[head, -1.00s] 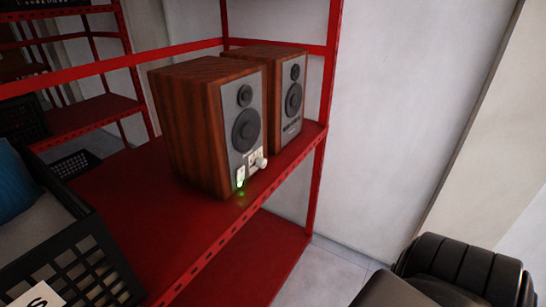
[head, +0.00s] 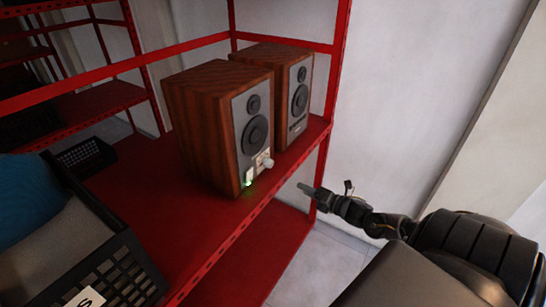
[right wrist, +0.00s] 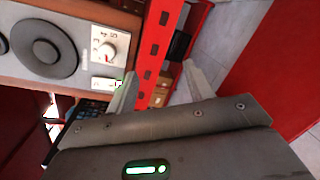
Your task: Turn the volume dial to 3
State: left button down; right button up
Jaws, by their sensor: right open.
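The white volume dial (head: 268,163) is a small round knob low on the grey front of the nearer wooden speaker (head: 215,125). In the right wrist view the dial (right wrist: 108,51) shows at upper left with printed numbers around it and a red mark; its exact setting is too small to read surely. My right gripper (head: 304,188) is open and empty, in front of the shelf edge, to the right of and below the dial, apart from it. In the right wrist view its two fingers (right wrist: 158,88) point toward the red shelf edge. My left gripper is not in view.
A white switch with a green light (head: 248,180) sits beside the dial. A second speaker (head: 292,95) stands behind. Both stand on a red shelf (head: 160,195) with an upright post at right. A black crate (head: 115,275) is at lower left.

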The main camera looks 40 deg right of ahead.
aim_at(272, 164)
notch_tip(272, 164, up, 8)
jog(key=a+r+n+y, duration=0.1)
jog(key=a+n+y, duration=0.2)
jog(key=n, duration=0.1)
jog(key=shift+t, duration=0.3)
jog(key=p+x, duration=0.1)
jog(key=x, duration=0.3)
jog(key=p+x, duration=0.1)
jog(key=x, duration=0.2)
jog(key=p+x, duration=0.1)
jog(key=x, duration=0.3)
jog(key=shift+w+d+f, duration=0.2)
jog(key=shift+w+f, duration=0.15)
jog(key=shift+w, duration=0.1)
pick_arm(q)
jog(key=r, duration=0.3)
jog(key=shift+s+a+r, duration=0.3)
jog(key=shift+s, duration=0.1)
pick_arm(e)
jog(key=c, duration=1)
jog(key=shift+o, duration=0.2)
